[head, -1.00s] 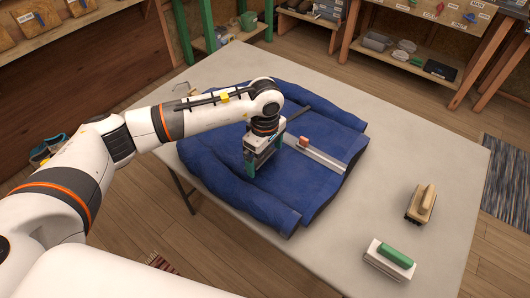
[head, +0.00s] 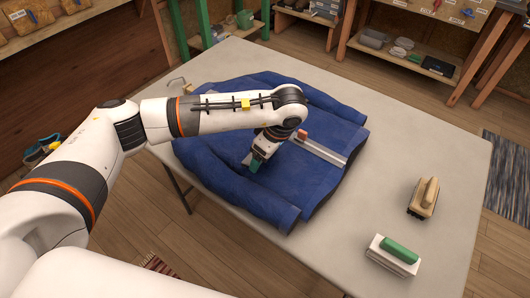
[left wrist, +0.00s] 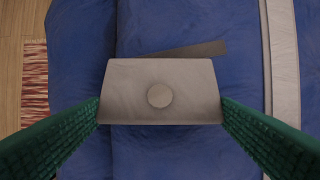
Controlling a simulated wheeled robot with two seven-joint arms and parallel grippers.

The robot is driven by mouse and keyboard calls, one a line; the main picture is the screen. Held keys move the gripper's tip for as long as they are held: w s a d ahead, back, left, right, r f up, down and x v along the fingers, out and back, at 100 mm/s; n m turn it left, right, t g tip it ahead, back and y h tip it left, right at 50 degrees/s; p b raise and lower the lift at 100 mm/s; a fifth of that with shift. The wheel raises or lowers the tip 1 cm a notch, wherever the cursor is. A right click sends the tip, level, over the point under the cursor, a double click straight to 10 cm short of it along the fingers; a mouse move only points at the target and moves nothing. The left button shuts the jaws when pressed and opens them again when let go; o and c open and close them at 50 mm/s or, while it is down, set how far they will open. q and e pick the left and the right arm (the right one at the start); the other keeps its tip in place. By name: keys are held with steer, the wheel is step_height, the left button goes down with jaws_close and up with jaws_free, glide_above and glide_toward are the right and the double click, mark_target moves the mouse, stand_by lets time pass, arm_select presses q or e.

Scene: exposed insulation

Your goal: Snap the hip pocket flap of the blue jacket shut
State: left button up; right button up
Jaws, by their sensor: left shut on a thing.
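The blue jacket (head: 240,195) lies spread on the table, its sleeve along the near side. My left gripper (head: 257,165) is low over the jacket, tilted, with its green fingertips at the cloth. In the left wrist view the pocket flap (left wrist: 160,78) is a grey trapezoid with a round snap (left wrist: 160,95) near its middle. The green fingers of my left gripper (left wrist: 160,112) are at its two sides, shut on it. A dark strip (left wrist: 192,50) lies on the jacket just above the flap. The snap's underside is hidden. My right gripper is not in view.
A pale strip with a red-orange block (head: 302,134) lies along the jacket's right part. A wooden-handled brush (head: 423,198) and a green-topped white block (head: 393,254) stand on the table (head: 440,150) at right. The table's right side is otherwise clear.

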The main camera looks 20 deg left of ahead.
arm_select(q)
steer(key=o, duration=0.9)
steer(key=shift+r, duration=0.1)
steer(key=b+v, duration=0.1)
steer(key=v, duration=1)
steer(key=shift+r, duration=0.4)
steer(key=shift+d, duration=0.1)
